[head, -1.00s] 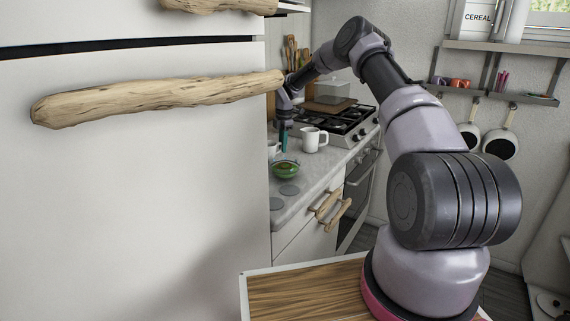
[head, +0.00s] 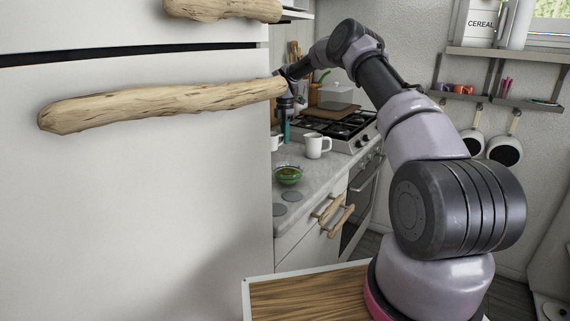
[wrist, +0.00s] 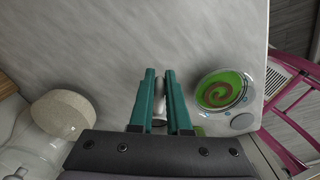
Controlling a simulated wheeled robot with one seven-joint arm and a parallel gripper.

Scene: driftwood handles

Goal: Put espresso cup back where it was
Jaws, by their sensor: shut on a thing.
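My gripper (head: 286,138), with teal fingers, is over the far part of the counter beside the fridge. A small white cup (head: 277,142), partly hidden by the fridge edge, shows right at the fingers; I take it as the espresso cup. In the wrist view my gripper (wrist: 160,76) has its fingers nearly parallel and closed on a small pale piece of the cup (wrist: 158,107). Most of the cup is hidden there. A larger white mug (head: 316,146) stands on the counter to the right of the gripper.
A green bowl (head: 288,175) sits on the grey counter (head: 313,182), with flat grey discs nearby. It also shows in the wrist view (wrist: 221,91). The stove (head: 340,127) lies behind the mug. The fridge's driftwood handle (head: 160,104) juts out at left.

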